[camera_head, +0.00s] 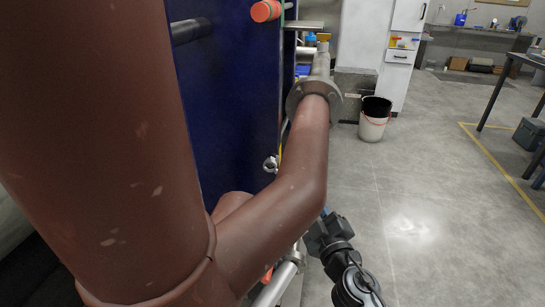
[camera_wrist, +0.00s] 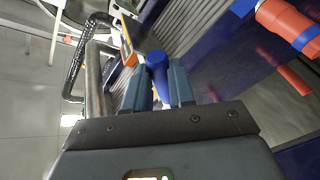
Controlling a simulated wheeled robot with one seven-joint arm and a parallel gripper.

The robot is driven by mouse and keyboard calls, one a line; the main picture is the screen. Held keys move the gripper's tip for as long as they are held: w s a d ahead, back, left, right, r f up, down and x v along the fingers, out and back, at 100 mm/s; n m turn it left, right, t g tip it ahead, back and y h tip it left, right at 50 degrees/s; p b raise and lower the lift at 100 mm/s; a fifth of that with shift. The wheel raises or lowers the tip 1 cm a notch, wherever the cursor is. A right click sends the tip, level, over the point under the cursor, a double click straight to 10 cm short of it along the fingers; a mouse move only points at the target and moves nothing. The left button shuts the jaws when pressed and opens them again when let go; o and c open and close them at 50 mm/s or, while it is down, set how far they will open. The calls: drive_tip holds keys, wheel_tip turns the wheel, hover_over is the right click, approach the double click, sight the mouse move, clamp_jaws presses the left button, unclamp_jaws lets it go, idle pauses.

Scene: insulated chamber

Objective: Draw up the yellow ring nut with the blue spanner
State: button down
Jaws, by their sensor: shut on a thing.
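In the wrist view my gripper (camera_wrist: 160,82) is shut on a blue rounded handle, which I take to be the blue spanner (camera_wrist: 157,66); its far end is hard to make out. In the head view the wrist part of my gripper shows low, right of the brown-red pipe; the fingertips and the spanner are hidden by that pipe. I cannot clearly make out the yellow ring nut. A narrow yellow and orange piece (camera_wrist: 127,46) shows just left of the spanner in the wrist view, but I cannot tell what it is.
A thick brown-red pipe (camera_head: 265,215) bends across the head view, ending at a grey flange (camera_head: 297,97). A dark blue panel (camera_head: 230,90) stands behind it. A metal tube (camera_wrist: 94,80) and black hose (camera_wrist: 76,62) lie left of my fingers. Open floor (camera_head: 420,200) is at right.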

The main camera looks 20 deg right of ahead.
drive_tip(key=shift+s+d+r+n+g+p, duration=0.2)
drive_tip(key=shift+r+n+p, duration=0.2)
drive_tip(key=shift+p, duration=0.9)
drive_tip(key=shift+s+d+r+n+g+p, duration=0.2)
drive_tip(key=shift+r+p, duration=0.35)
drive_tip(key=shift+p, duration=0.8)
drive_tip(key=shift+s+d+r+n+g+p, duration=0.15)
drive_tip(key=shift+r+n+p, duration=0.3)
drive_tip(key=shift+p, duration=0.85)
drive_tip(key=shift+w+d, duration=0.55)
drive_tip(key=shift+w, duration=0.2)
idle(3.2)
